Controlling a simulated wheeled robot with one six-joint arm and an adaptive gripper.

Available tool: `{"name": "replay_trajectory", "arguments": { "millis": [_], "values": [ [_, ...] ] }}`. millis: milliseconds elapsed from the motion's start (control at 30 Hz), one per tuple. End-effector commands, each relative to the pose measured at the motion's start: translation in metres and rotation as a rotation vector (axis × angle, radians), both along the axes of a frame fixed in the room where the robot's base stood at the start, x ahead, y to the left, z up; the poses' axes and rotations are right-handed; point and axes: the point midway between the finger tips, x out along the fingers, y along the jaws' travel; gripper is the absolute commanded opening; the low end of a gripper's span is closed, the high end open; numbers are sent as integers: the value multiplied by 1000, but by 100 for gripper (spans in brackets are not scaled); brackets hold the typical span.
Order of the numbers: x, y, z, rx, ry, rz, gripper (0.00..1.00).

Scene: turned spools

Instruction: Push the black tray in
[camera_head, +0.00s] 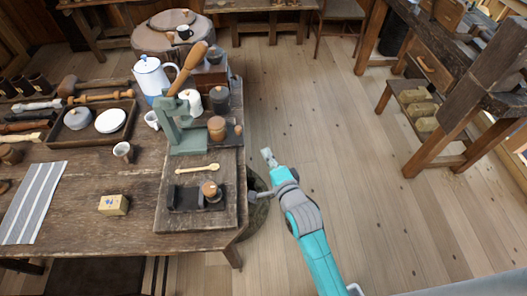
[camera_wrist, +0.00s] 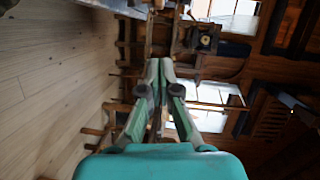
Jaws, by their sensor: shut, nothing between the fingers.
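A small black tray (camera_head: 180,199) lies on a dark wooden board (camera_head: 172,220) near the front right of the table. A round brown wooden piece (camera_head: 209,188) stands at the right part of the tray and hides some of it. My gripper (camera_head: 267,155) is right of the table's right edge, over the floor and apart from the tray. In the wrist view my gripper (camera_wrist: 160,68) is shut, its fingertips together with nothing between them. The tray does not show in the wrist view.
A green press (camera_head: 187,135) with a wooden handle stands behind the tray. A dark round object (camera_head: 259,216) is beside the table's right edge. Open floor (camera_head: 330,130) lies right of the table.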

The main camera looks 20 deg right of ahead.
Motion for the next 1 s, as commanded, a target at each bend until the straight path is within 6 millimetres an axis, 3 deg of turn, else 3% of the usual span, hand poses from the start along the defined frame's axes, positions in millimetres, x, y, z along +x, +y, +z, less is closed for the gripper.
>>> {"name": "replay_trajectory", "arguments": {
  "millis": [500,700,1000],
  "values": [
    [85,2,-8,-2,-1,2,0],
    [100,20,-12,-3,-1,2,0],
    [108,28,-14,-2,-1,1,0]
  ]
}}
